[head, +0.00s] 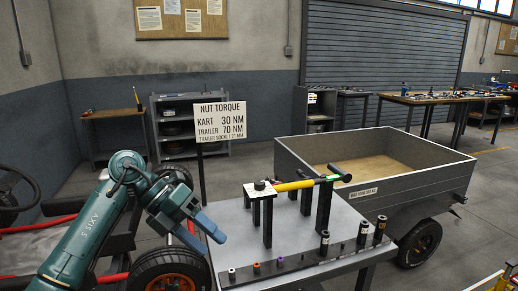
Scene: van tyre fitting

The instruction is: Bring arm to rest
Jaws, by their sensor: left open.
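My left arm comes in from the lower left. Its left gripper (210,228) is open, with blue fingers pointing down to the right, beside the left edge of the grey tool table (235,215). Nothing shows between the fingers. A torque wrench (295,185) with a yellow section and a green handle end lies across black stands on that table, to the right of the gripper and apart from it. My right gripper is not in view.
Several sockets (324,243) stand along the table's front strip. A nut torque sign (220,121) rises behind the table. A grey trailer (390,165) stands at right. A kart wheel (168,276) with an orange rim is close below the left gripper. Open floor lies behind.

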